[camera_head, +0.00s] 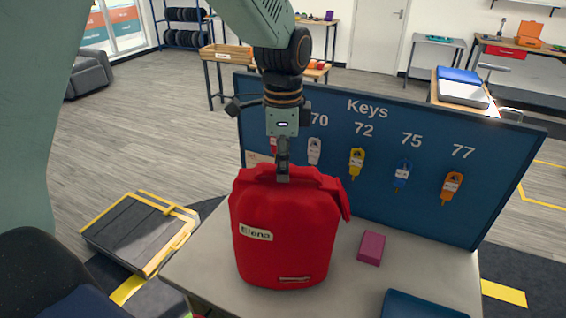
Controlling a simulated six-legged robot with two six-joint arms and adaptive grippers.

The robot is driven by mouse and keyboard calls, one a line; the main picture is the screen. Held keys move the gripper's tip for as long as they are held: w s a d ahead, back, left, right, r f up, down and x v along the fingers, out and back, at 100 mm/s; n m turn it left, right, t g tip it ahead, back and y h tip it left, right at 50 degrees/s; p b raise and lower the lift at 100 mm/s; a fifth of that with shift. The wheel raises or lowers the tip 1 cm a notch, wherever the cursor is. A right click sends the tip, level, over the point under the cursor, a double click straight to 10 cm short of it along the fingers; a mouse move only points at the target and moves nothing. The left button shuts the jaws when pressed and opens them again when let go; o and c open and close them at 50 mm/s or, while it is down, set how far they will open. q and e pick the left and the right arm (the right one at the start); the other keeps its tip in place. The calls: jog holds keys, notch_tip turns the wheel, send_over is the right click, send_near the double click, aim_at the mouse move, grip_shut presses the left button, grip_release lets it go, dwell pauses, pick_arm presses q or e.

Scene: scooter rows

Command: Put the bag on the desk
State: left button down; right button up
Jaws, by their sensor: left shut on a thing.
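A red bag (284,235) with a name tag reading "Elena" is upright at the grey desk (205,262). My left gripper (283,172) comes down from above and is shut on the handle at the top of the bag. The bag's lower edge appears at or just above the desk top; I cannot tell whether it touches. The bag hides part of the desk and the lower left of the key board. My right gripper is not in view.
A blue key board (400,140) with several hanging keys stands along the desk's back edge. A small magenta box (371,248) and a dark blue item (420,304) lie right of the bag. A dark case with yellow edges (140,233) is on the floor at left.

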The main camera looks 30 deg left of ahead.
pick_arm(q)
jog(key=shift+s+f, duration=0.1)
jog(key=c, duration=1.7)
grip_release()
jog(key=shift+f, duration=0.1)
jog(key=o, duration=0.5)
jog(key=shift+w+d+f, duration=0.1)
jog(key=shift+w+f, duration=0.1)
jog(key=shift+w, duration=0.55)
jog(key=shift+s+r, duration=0.2)
jog(key=shift+s, duration=0.3)
jog(key=shift+s+r, duration=0.1)
jog(key=shift+r, duration=0.15)
jog(key=r, duration=0.2)
jog(key=w+r, duration=0.1)
jog(key=r, duration=0.2)
jog(key=shift+w+r+b, duration=0.1)
jog(key=shift+r+b, duration=0.15)
jog(key=shift+b, duration=0.05)
notch_tip(320, 180, up, 6)
jog(key=s, duration=0.1)
jog(key=shift+r, duration=0.2)
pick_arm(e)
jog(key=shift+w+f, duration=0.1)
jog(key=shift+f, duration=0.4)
